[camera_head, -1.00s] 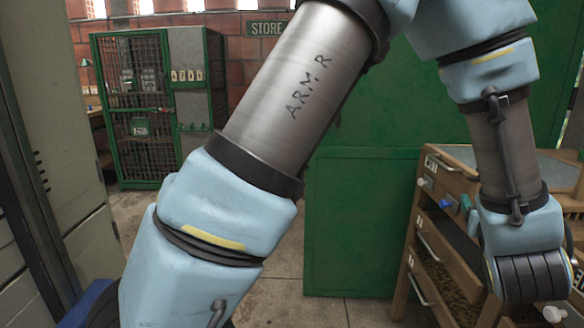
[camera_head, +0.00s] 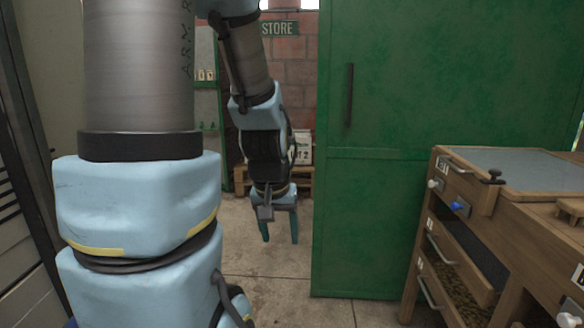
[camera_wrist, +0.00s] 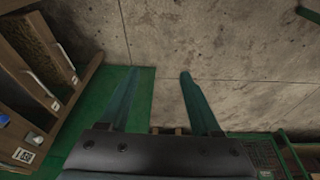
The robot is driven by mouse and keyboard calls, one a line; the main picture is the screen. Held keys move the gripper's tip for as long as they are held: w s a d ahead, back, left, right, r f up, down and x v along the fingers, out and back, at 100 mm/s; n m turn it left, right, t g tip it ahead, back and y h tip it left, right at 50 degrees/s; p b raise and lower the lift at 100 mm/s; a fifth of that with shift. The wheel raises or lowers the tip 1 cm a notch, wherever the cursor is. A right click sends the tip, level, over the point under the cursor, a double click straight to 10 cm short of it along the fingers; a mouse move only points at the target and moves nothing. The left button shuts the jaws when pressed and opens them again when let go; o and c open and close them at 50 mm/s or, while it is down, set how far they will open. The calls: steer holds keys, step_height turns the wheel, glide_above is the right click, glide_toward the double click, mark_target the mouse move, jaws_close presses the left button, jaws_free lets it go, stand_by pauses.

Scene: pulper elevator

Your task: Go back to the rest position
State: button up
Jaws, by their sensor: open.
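My gripper (camera_head: 279,232) hangs pointing down near the middle of the head view, in front of the doorway and left of the green door. Its two teal fingers are apart with nothing between them. In the wrist view my gripper (camera_wrist: 158,75) also shows open and empty over bare concrete floor. My arm fills the left part of the head view, its upper link upright.
A wooden drawer bench (camera_head: 470,215) stands at the right, with drawers partly open. The tall green door (camera_head: 400,110) is left of it. A pallet (camera_head: 300,178) lies behind my gripper below a STORE sign (camera_head: 279,28). The concrete floor (camera_head: 275,275) there is clear.

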steer(key=s+a+r+p, duration=0.1)
steer(key=a+r+p, duration=0.1)
steer(key=r+p, duration=0.4)
steer(key=s+a+r+g+p, duration=0.1)
steer(key=a+r+p, duration=0.1)
steer(key=r+p, duration=0.5)
steer(key=shift+s+r+n+y, duration=0.25)
steer(key=shift+s+n+y, duration=0.05)
steer(key=shift+s, duration=0.1)
